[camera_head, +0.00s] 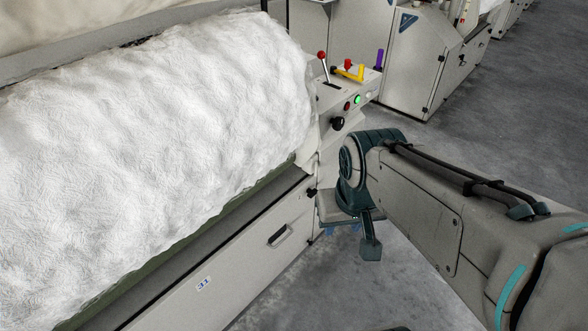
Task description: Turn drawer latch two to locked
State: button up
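No latch can be read as number two in the head view. A small dark knob (312,193) sits at the right end of the machine's lower front, just left of my wrist; I cannot tell whether it is a drawer latch or how it is turned. The pale lower front panel (245,262) has a dark recessed handle (279,236) and a small label (203,284). My gripper (345,228) hangs below the wrist, right of this panel and apparently apart from it. Its fingers are mostly hidden, so their opening does not show.
A big roll of white fibre (160,140) fills the left. A control box (345,95) behind my wrist carries a red-topped lever (323,66), a yellow handle (349,72), a lit green button (357,99) and a black knob (337,123). Grey floor (500,130) is open at right.

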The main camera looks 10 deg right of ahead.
aim_at(314, 192)
jog(key=u, duration=1.05)
jog(key=i, duration=0.4)
jog(key=z, duration=1.05)
jog(key=i, duration=0.45)
jog(key=u, duration=0.05)
